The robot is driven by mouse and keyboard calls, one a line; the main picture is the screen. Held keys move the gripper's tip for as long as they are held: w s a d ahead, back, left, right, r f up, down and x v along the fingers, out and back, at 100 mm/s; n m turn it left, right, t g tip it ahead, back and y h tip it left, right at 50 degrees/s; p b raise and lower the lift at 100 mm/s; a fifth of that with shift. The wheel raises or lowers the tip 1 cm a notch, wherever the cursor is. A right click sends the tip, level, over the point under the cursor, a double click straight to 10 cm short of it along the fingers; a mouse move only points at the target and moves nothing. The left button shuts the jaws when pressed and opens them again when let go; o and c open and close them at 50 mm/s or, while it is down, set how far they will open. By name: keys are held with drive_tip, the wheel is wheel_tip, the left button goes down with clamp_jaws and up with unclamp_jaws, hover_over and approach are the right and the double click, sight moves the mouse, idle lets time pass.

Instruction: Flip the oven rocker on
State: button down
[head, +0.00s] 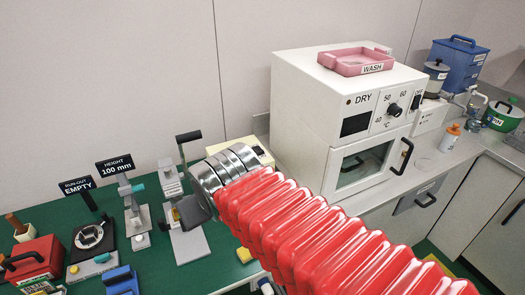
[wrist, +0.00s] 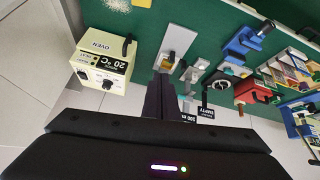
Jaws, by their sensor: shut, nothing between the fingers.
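A cream box labelled OVEN (wrist: 103,62) appears upside down at the left of the wrist view, with a 20 °C display and a dark round knob. A small dark part (wrist: 82,75) on its front may be a rocker; its setting is too small to tell. In the head view the box (head: 250,150) is partly hidden behind my arm. The white DRY cabinet (head: 300,110) has a dial and a dark switch (head: 417,102) at its right. My gripper (wrist: 162,80) is shut and empty, to the right of the cream box in the wrist view and apart from it.
The green bench mat (head: 195,270) holds gauges, a blue block (head: 122,281) and a red box (head: 36,258) at left. A pink WASH tray (head: 356,61) sits on the cabinet. Bottles and a green pot (head: 502,116) stand at right.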

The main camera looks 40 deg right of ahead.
drive_tip(key=w+d+r+m+t+h, duration=0.1)
drive_tip(key=w+d+t+h, duration=0.1)
drive_tip(key=w+d, duration=0.5)
drive_tip(key=w+d+r+m+t+h, duration=0.1)
drive_tip(key=w+d+h, duration=0.1)
drive_tip(key=d, duration=1)
drive_tip(key=d+f+t+y, duration=0.1)
drive_tip(key=d+f+t, duration=0.2)
drive_tip(key=d, duration=0.7)
drive_tip(key=shift+w+f+t+y, duration=0.3)
drive_tip(key=shift+f+y, duration=0.1)
drive_tip(key=shift+f, duration=0.65)
hover_over(263, 158)
wheel_tip(263, 158, down, 3)
drive_tip(key=shift+f, duration=0.2)
wheel_tip(263, 158, down, 3)
drive_tip(key=shift+w+d, duration=0.1)
drive_tip(key=shift+f, duration=0.55)
drive_tip(key=shift+f, duration=0.1)
